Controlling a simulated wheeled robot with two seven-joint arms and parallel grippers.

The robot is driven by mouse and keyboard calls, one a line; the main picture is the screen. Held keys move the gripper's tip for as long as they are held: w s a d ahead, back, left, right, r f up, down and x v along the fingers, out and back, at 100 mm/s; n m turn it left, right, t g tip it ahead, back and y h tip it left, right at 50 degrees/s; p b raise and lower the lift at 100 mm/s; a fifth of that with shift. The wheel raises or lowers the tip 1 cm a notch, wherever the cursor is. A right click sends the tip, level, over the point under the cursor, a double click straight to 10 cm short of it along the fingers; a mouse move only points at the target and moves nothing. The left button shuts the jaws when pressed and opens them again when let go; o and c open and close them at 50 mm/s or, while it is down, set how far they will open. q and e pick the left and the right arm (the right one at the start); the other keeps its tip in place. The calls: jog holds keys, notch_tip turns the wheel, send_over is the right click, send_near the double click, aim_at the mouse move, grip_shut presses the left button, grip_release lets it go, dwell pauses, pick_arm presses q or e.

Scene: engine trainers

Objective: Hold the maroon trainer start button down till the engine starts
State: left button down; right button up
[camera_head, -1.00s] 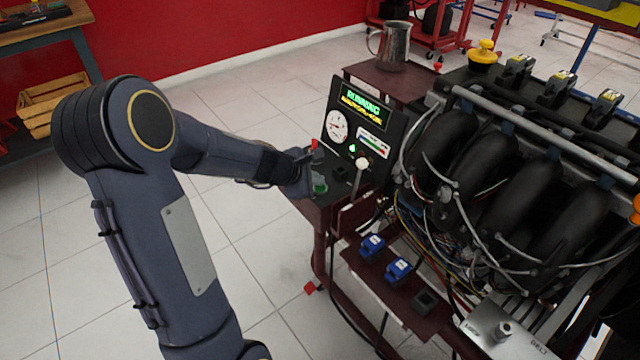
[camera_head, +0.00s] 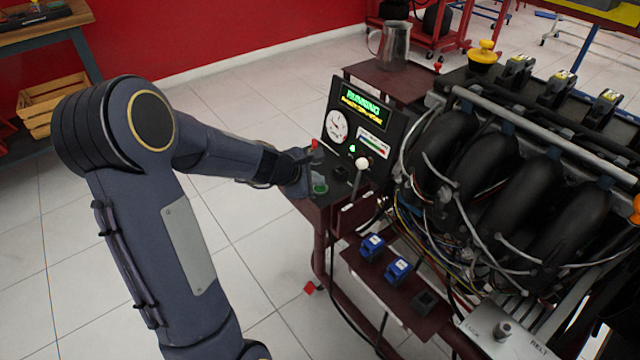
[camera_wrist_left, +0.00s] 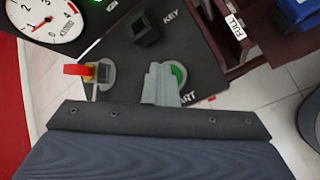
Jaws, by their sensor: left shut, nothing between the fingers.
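The maroon trainer (camera_head: 378,82) carries a black control panel with a lit display (camera_head: 361,103) that reads RUNNING, and a green lamp (camera_head: 352,149) glows below it. The green start button (camera_head: 320,189) is on the panel's flat lower part. In the left wrist view the button (camera_wrist_left: 180,75) is partly hidden behind the fingers, beside the printed START label. My left gripper (camera_head: 316,179) is shut and empty, with its tips right at the button; it also shows in the left wrist view (camera_wrist_left: 160,82). I cannot tell whether they touch. My right gripper is out of view.
A red switch (camera_wrist_left: 82,70) and a black key switch (camera_wrist_left: 145,30) sit close to the fingers. A white-knobbed lever (camera_head: 362,162) stands right of the button. A metal jug (camera_head: 394,46) stands on the trainer top. The engine (camera_head: 490,170) fills the right side.

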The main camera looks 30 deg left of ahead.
aim_at(316, 188)
pick_arm(q)
jog(key=shift+r, duration=0.1)
jog(key=shift+r+p, duration=0.8)
jog(key=shift+p, duration=0.1)
notch_tip(316, 188, up, 5)
jog(key=p, duration=0.4)
jog(key=shift+p, duration=0.4)
